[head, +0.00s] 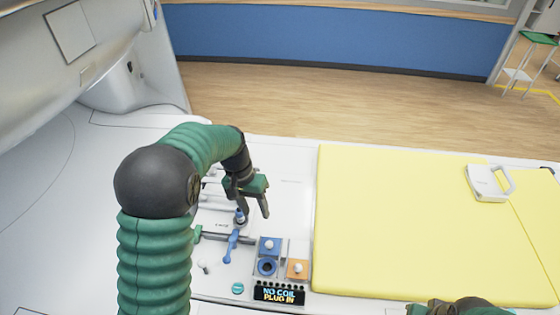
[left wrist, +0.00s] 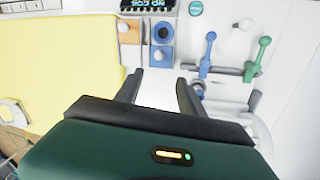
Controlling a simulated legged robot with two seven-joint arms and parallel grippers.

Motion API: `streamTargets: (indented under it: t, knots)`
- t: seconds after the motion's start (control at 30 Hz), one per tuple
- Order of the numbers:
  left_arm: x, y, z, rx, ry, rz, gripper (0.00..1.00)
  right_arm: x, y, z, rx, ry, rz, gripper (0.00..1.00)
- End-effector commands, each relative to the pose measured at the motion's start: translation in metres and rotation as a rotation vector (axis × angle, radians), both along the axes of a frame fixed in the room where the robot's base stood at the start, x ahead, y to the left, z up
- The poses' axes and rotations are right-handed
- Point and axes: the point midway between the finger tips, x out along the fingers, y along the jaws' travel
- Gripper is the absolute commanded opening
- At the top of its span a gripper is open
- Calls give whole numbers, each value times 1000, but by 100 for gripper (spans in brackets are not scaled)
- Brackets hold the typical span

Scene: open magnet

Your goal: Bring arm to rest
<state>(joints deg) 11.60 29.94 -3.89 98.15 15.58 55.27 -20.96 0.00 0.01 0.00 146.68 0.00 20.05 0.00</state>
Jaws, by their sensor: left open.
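My left arm comes in from the left and bends over the white panel. Its gripper (head: 252,212) is open, pointing down above the panel near the blue lever (head: 231,246). In the left wrist view the two fingers (left wrist: 159,90) are apart with only white surface between them. Part of my right arm or gripper (head: 460,307) shows at the bottom edge of the head view; its fingers cannot be made out.
Blue sockets (head: 267,267), an orange socket (head: 297,269) and a display (head: 279,295) reading "NO COIL PLUG IN" are near the gripper. A green lever (left wrist: 258,58) stands beside the blue one. A yellow pad (head: 400,220) lies right, with a white handled piece (head: 488,183) on it.

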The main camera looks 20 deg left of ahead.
Motion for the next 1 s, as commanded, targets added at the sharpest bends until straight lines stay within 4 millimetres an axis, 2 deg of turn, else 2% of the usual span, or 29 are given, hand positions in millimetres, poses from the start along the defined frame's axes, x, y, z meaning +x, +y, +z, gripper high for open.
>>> streamTargets:
  t: [0.17,0.27,0.4,0.5,0.6,0.7,1.0]
  knots:
    - [-11,-7,-11,22,-9,0,46,0,0,-11,0,0,0,0]
    - [-36,-21,-32,71,-37,3,46,0,0,-32,0,0,0,0]
    - [-85,-45,-65,149,-115,-7,46,0,0,-62,0,1,0,0]
    - [-118,-57,-84,181,-172,-19,46,0,0,-76,0,0,0,0]
    - [-139,-65,-95,194,-210,-32,46,0,0,-83,0,0,0,0]
    - [-148,-67,-98,198,-227,-37,46,0,0,-84,0,0,0,0]
    - [-149,-67,-97,198,-227,-36,46,0,0,-82,0,0,0,0]
